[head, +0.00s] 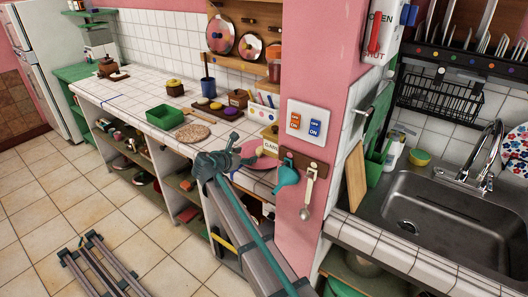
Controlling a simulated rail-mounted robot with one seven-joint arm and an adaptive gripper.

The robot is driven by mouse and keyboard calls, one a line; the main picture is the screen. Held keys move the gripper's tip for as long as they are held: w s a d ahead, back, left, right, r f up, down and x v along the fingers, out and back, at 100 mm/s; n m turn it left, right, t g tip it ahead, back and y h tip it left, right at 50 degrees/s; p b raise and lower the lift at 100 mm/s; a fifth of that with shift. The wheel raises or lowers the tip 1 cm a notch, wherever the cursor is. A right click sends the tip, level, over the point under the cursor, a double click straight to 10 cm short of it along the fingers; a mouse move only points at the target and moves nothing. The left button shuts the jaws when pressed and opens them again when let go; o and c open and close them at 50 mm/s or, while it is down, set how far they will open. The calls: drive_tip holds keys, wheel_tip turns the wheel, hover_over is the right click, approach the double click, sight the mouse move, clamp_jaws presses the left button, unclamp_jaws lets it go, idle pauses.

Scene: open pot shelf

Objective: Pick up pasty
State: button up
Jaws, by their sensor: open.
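I cannot single out the pasty with certainty in the head view. A dark board (193,108) on the white tiled counter carries several small food-like pieces. One is a pale yellow piece (203,101), one a purple piece (216,106), one a dark reddish piece (231,112); any of them is too small to name. My gripper (240,152) is open over the counter's front edge, to the right of a round woven mat (193,132) and in front of the board. It appears to hold nothing. It partly covers a pink round plate or mat (262,150).
A green tray (166,117), a blue cup (208,85) and small pots (174,88) stand on the counter. A pink pillar (310,80) with hanging utensils rises on the right, beside a sink (440,215). Open shelves lie under the counter. The tiled floor is mostly clear.

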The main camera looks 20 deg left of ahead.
sight(257, 151)
drive_tip(key=x, duration=0.3)
drive_tip(key=shift+w+f, duration=0.1)
drive_tip(key=shift+w, duration=0.1)
drive_tip(key=shift+p+x, duration=1.15)
drive_tip(key=shift+x, duration=1.45)
drive_tip(key=shift+d, duration=0.15)
drive_tip(key=c, duration=1.2)
